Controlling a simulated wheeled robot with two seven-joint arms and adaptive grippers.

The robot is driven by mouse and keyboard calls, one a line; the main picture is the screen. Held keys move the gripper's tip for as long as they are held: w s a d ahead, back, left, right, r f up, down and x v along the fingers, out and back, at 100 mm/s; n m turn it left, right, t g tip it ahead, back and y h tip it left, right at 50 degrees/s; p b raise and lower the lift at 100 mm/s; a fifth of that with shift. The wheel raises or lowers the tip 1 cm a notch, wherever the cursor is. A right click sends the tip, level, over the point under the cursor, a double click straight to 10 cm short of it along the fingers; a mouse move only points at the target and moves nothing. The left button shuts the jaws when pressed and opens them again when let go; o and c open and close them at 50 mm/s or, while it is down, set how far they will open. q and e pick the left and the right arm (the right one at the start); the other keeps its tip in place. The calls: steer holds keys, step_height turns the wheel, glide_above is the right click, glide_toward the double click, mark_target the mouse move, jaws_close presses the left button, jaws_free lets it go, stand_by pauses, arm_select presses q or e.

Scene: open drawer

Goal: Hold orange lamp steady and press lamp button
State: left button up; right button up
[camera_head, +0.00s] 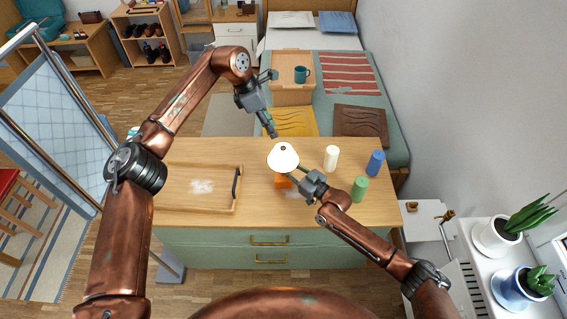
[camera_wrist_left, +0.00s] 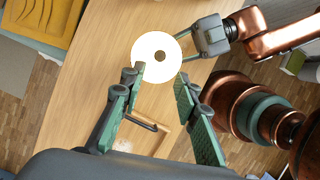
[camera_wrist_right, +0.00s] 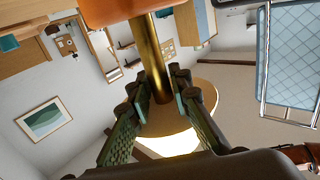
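The orange lamp has an orange base (camera_head: 283,182) on the wooden tabletop, a gold stem (camera_wrist_right: 158,50) and a bright white shade (camera_head: 283,160). A small brown button (camera_wrist_left: 160,56) shows at the top centre of the shade. My right gripper (camera_wrist_right: 162,88) is around the gold stem, between base and shade, with its fingers close against both sides. My left gripper (camera_wrist_left: 161,73) is open and empty, pointing down near the shade's top; it also shows just behind the shade in the head view (camera_head: 273,134). The gap between it and the button is hard to judge.
A wooden tray (camera_head: 178,190) with a dark handle lies on the left of the tabletop. White (camera_head: 331,158), blue (camera_head: 375,163) and green (camera_head: 359,189) cylinders stand to the right of the lamp. A bed with a mug on a tray is behind.

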jaws_close()
arm_select(q)
steer(key=shift+c, duration=0.6)
jaws_close()
stand_by(0.8)
